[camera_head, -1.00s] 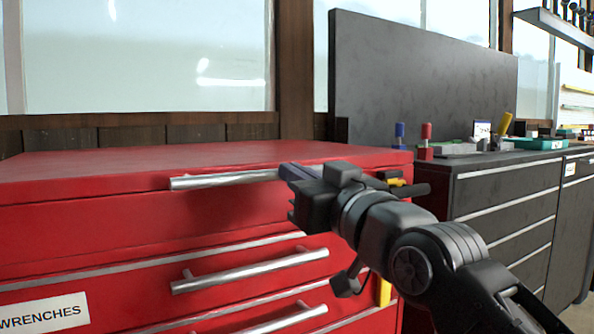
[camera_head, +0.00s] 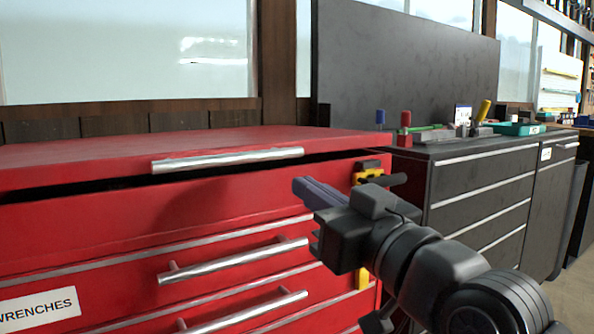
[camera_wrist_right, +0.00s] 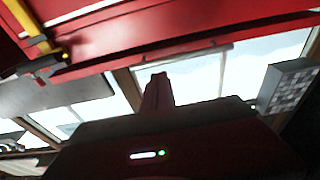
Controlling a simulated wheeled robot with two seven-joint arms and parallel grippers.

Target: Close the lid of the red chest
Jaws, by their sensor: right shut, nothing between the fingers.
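The red chest (camera_head: 110,227) stands at the left with its lid (camera_head: 110,152) slightly raised. A dark gap runs between the lid's front edge and the chest body. A silver handle (camera_head: 228,160) is on the lid's front. My right gripper (camera_head: 308,191) is shut and empty, in front of the chest, below and right of that handle and apart from it. Its closed fingers (camera_wrist_right: 157,93) also show in the right wrist view, with red surfaces above. A yellow and black fitting (camera_head: 368,172) sits at the chest's front right corner. My left gripper is not in view.
Drawers with silver handles (camera_head: 235,262) lie below the lid, one labelled WRENCHES. A dark cabinet (camera_head: 485,200) with small tools on top stands to the right. A dark upright panel (camera_head: 405,75) rises behind. Floor shows at the far right.

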